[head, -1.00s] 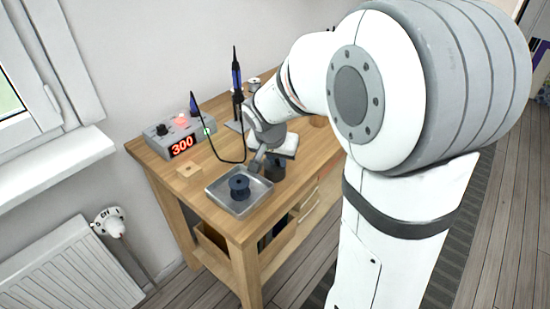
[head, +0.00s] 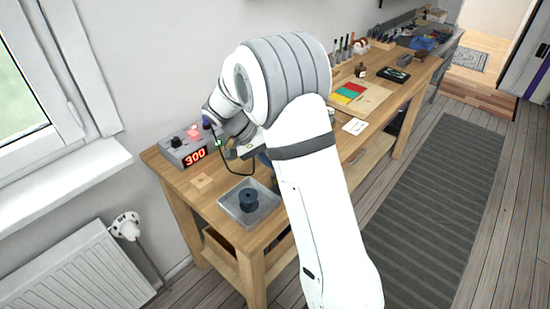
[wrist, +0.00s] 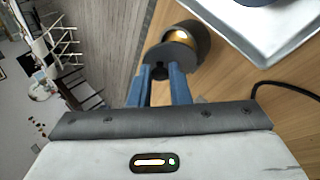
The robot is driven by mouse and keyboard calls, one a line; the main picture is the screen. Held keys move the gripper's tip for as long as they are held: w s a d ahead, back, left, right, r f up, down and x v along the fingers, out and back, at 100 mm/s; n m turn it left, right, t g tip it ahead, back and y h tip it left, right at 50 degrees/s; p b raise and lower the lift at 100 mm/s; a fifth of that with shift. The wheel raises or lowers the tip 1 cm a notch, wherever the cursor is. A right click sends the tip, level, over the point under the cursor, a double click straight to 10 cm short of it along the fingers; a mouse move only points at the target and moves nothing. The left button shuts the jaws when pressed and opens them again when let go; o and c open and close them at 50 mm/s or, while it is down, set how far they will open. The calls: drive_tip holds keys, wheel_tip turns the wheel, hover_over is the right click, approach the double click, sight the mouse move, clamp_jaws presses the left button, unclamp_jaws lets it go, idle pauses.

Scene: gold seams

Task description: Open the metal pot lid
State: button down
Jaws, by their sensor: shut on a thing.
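In the wrist view my gripper (wrist: 159,73) is shut, with its two blue fingers on the small knob of a dark round lid (wrist: 158,55). Beyond the lid is a dark metal pot (wrist: 203,38), and a gold-coloured inside shows between the lid and the pot's rim. The lid looks tilted or shifted against the opening. I cannot tell whether it still touches the rim. In the head view my arm hides the pot and the lid.
A metal tray (head: 264,212) with a dark spool (head: 249,199) stands on the wooden workbench (head: 216,212), close to the pot. A soldering station (head: 187,147) reading 300 stands behind, its black cable (head: 238,173) looping over the bench. Coloured sheets (head: 349,92) lie farther right.

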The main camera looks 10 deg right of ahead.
drive_tip(key=w+g+h+p, duration=0.1)
drive_tip(key=w+a+n+g+h+p, duration=0.1)
drive_tip(key=g+h+p, duration=0.1)
drive_tip(key=w+a+g+h+p, duration=0.1)
drive_tip(key=g+h+p, duration=0.1)
drive_tip(key=shift+w+f+n, duration=0.15)
drive_tip(key=shift+f+n, duration=0.05)
drive_tip(key=shift+n, duration=0.1)
drive_tip(key=shift+w+a+f+g+h+p, duration=0.2)
drive_tip(key=shift+f+g+h+p, duration=0.1)
drive_tip(key=shift+g+h+p, duration=0.2)
drive_tip(key=shift+f, duration=0.1)
drive_tip(key=c, duration=1.4)
unclamp_jaws()
drive_tip(key=shift+o, duration=0.3)
